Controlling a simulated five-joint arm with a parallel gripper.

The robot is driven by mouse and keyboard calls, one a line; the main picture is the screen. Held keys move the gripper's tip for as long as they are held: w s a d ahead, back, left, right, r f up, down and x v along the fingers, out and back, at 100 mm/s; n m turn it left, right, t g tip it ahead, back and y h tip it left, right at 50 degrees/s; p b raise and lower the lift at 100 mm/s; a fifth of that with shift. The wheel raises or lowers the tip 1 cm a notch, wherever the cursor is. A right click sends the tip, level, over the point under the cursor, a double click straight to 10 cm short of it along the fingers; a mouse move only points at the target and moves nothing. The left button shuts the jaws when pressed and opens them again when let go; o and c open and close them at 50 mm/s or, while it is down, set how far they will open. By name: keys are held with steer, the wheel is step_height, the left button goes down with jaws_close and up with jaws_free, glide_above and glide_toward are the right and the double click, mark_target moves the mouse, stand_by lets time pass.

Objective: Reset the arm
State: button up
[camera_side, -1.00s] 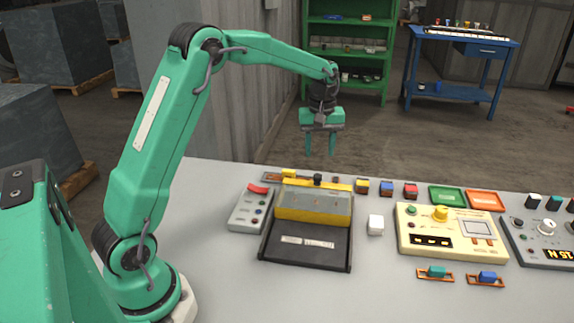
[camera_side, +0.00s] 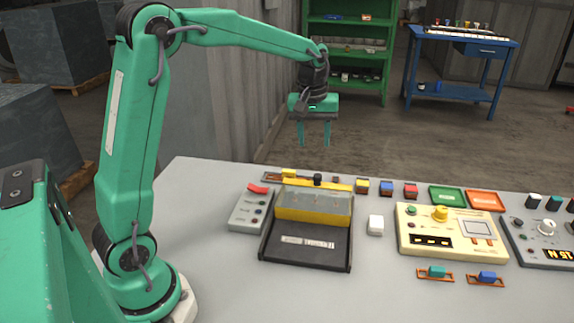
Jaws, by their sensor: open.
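My gripper (camera_side: 314,144) hangs in the air above the far side of the grey table (camera_side: 210,285), with its two teal fingers pointing down. The fingers are apart and nothing shows between them. My arm rises from its base at the left and bends over to the right. The gripper is clear of everything on the table.
Below the gripper is a black tray (camera_side: 303,255) with a yellow block unit (camera_side: 313,205). A grey switch box (camera_side: 249,212) stands left of it. A white block (camera_side: 376,225), a cream control panel (camera_side: 450,232), green (camera_side: 447,197) and orange (camera_side: 484,201) trays lie to the right.

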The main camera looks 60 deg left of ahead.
steer(key=s+d+r+m+t, duration=0.2)
steer(key=s+d+r+m, duration=0.25)
steer(key=s, duration=0.65)
steer(key=s+d+m+t, duration=0.1)
steer(key=s+d+m, duration=0.1)
steer(key=s, duration=0.4)
steer(key=s+d+f+m+t, duration=0.1)
steer(key=s+m, duration=0.2)
steer(key=s, duration=0.3)
steer(key=shift+s+d+f, duration=0.25)
steer(key=shift+s+d, duration=0.1)
steer(key=shift+s, duration=0.05)
